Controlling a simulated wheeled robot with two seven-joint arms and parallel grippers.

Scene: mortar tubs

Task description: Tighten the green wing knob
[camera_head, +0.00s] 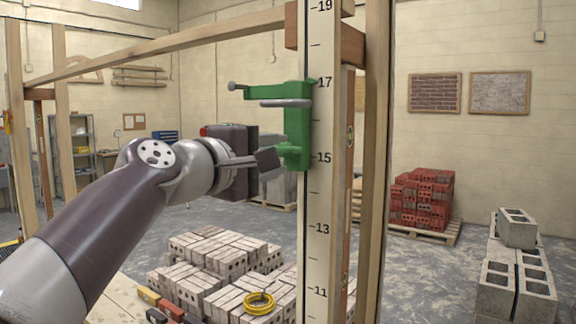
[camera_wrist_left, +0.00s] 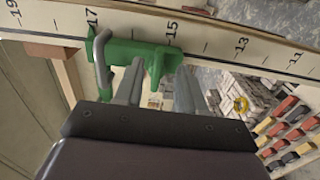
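A green clamp (camera_head: 297,120) sits on a tall upright rod with numbers (camera_head: 319,190), between about the 17 and 15 marks. Its green wing knob (camera_head: 289,149) sticks out to the left at its lower end. My left gripper (camera_head: 270,158) is at the knob, partly hiding it. In the left wrist view, the wing knob (camera_wrist_left: 163,65) shows between the tips of my left gripper's two fingers (camera_wrist_left: 160,72). The fingers stand apart, and I see no clear contact with the knob. A grey bar (camera_wrist_left: 101,62) crosses the clamp beside the left finger. My right gripper is not in view.
A wooden frame post (camera_head: 373,160) stands right behind the rod. Below are stacked pale bricks (camera_head: 215,262) with a yellow coil (camera_head: 258,303). Red bricks (camera_head: 421,196) and grey blocks (camera_head: 516,270) stand at the right. The air left of the clamp holds my left arm.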

